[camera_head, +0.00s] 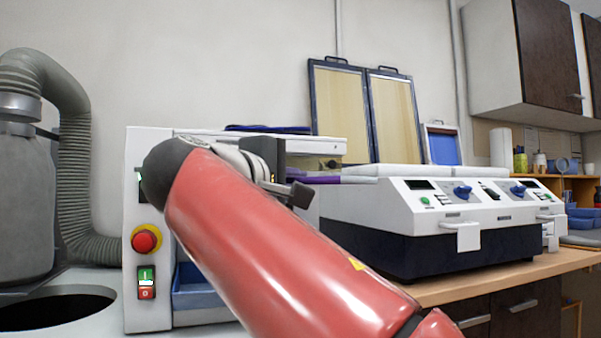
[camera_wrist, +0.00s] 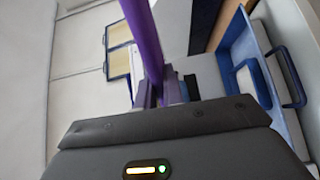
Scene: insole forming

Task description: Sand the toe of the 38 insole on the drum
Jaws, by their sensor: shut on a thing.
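The purple insole (camera_wrist: 145,35) stands edge-on between the fingers of my gripper (camera_wrist: 158,92) in the wrist view. The gripper is shut on it, and the insole reaches up out of the top of the picture. In the head view a thin purple strip, apparently the insole (camera_head: 325,180), shows just right of my gripper. No size mark can be read, and I cannot tell which end is the toe. The white machine (camera_head: 150,200) with a red stop knob stands behind my red arm. I cannot make out the drum; my arm covers much of the machine's front.
A two-station white press (camera_head: 455,210) stands on the wooden bench (camera_head: 520,278) at the right. A grey hose (camera_head: 75,170) and a round dark opening (camera_head: 50,308) are at the left. A blue tray (camera_head: 195,288) sits low beside the machine. Framed panels (camera_head: 340,105) lean behind.

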